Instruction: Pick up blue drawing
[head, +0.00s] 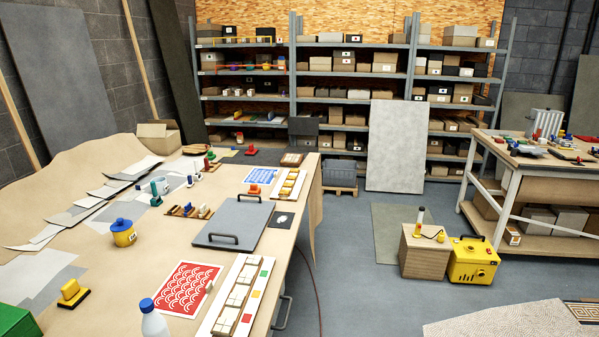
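The blue drawing (261,175) is a small sheet with a white pattern. It lies flat on the workbench (150,290) toward its far right part, left of a pale tray holding yellowish pieces. An orange-handled tool (254,190) stands at its near edge and seems to overlap it. A similar red drawing (188,289) with white arcs lies closer to me on the same bench. Neither of my grippers shows in the head view.
A grey board (232,222) with handles lies between the drawings. A yellow pot with a blue lid (123,232) and a white bottle (154,319) stand on the bench. A wooden box (424,252) and yellow machine (473,262) stand on the floor at right.

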